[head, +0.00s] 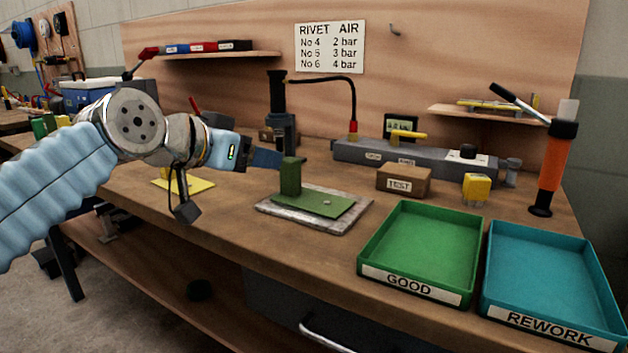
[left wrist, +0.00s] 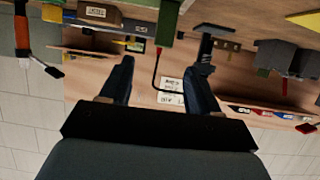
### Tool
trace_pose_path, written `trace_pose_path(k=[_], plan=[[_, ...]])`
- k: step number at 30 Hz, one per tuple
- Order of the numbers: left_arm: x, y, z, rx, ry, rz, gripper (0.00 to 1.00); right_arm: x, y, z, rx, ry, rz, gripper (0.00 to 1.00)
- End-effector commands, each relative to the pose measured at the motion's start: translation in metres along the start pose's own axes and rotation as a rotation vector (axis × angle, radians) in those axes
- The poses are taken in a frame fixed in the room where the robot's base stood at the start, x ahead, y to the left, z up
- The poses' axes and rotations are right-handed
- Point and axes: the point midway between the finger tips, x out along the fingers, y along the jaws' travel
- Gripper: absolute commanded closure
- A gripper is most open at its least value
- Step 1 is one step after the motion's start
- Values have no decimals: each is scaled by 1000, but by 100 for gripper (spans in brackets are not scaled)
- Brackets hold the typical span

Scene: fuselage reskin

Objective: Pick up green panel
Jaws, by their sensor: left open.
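The green panel (head: 325,206) lies on a grey plate (head: 268,211) on the bench. It has a flat part and an upright green block (head: 290,177) at its left end. My left gripper (head: 266,158) is open and empty, just left of the block's top and apart from it as far as I can tell. In the left wrist view the two fingers (left wrist: 159,65) are spread, with the green block (left wrist: 167,22) beyond them at the top edge. My right gripper is not in view.
A green GOOD tray (head: 410,283) and a teal REWORK tray (head: 540,318) stand at the front right. A TEST box (head: 404,181), a yellow block (head: 476,188) and a long grey fixture (head: 365,151) sit behind. A dark stand (head: 277,95) with a hose rises behind the panel.

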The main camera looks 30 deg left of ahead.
Motion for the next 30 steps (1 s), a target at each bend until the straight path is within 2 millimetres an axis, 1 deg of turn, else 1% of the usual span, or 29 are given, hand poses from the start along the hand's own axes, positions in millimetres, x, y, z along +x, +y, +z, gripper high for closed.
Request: trace_pose_path(k=[2, 6, 10, 12, 17, 25, 27, 30], plan=[[12, 0, 0, 0, -4, 1, 38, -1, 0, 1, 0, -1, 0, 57], [43, 0, 0, -1, -6, 2, 38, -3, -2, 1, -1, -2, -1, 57], [67, 0, 0, -1, -4, 1, 38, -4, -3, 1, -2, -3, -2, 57], [76, 0, 0, -1, -4, 1, 38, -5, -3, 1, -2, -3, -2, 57], [88, -1, 1, -1, -3, 1, 38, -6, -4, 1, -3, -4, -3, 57], [129, -5, 2, -1, -3, 0, 38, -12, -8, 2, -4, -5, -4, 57], [133, -6, 2, -1, -2, 0, 38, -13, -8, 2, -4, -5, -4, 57], [135, -6, 2, -1, -1, 0, 38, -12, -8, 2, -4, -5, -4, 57]])
